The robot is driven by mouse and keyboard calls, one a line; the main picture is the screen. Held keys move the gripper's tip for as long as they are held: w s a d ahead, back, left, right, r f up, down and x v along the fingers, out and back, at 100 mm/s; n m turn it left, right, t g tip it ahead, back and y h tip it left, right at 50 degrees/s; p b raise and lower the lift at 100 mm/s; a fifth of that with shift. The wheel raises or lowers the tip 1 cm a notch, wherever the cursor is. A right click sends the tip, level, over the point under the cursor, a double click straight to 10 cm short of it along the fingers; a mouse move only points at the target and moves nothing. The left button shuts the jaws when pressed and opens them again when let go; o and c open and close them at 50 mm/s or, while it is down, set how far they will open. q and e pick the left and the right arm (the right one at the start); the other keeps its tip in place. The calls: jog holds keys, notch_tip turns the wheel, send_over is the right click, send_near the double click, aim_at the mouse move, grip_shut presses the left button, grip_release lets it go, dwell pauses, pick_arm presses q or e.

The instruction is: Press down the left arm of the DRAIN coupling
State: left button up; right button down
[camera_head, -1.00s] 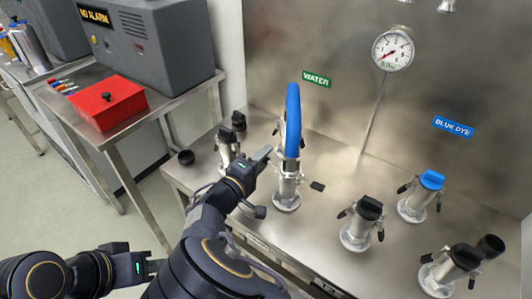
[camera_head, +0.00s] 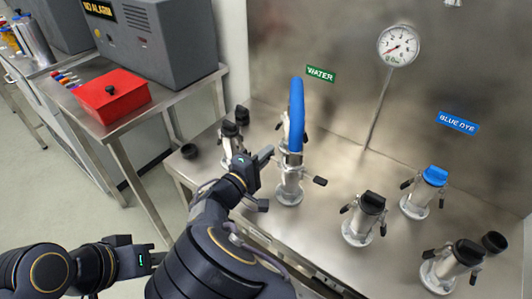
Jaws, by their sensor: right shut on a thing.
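A silver coupling (camera_head: 290,185) stands upright at the front of the steel bench, with the blue hose (camera_head: 296,105) coming down onto it. I can read no DRAIN label; I take this as the DRAIN coupling. Its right arm (camera_head: 320,181) sticks out sideways with a dark tip. My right gripper (camera_head: 260,168) is at the coupling's left side, shut on its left arm, which is mostly hidden behind the fingers. My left gripper (camera_head: 152,260) is low at the left, away from the bench; its fingers are too unclear to judge.
Capped couplings stand to the right, one with a blue cap (camera_head: 435,176) below the BLUE DYE sign (camera_head: 458,123). More dark-capped ones (camera_head: 230,132) stand behind my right gripper. A gauge (camera_head: 398,46) is on the back wall. A red box (camera_head: 112,98) sits on the side table.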

jog(key=f+n, duration=0.1)
jog(key=n, duration=0.1)
jog(key=shift+s+d+f+n, duration=0.1)
jog(key=shift+n, duration=0.3)
jog(key=n, duration=0.1)
jog(key=f+n, duration=0.1)
jog(key=shift+s+d+n+p, duration=0.15)
jog(key=shift+d+n+p, duration=0.05)
jog(key=shift+n+p, duration=0.15)
jog(key=n, duration=0.2)
jog(key=d+f+n+p, duration=0.1)
jog(key=n, duration=0.1)
jog(key=s+n, duration=0.1)
jog(key=n, duration=0.1)
jog(key=shift+d+f+p, duration=0.15)
jog(key=shift+f+p, duration=0.25)
jog(key=c, duration=1.5)
grip_release()
jog(key=shift+c, duration=0.2)
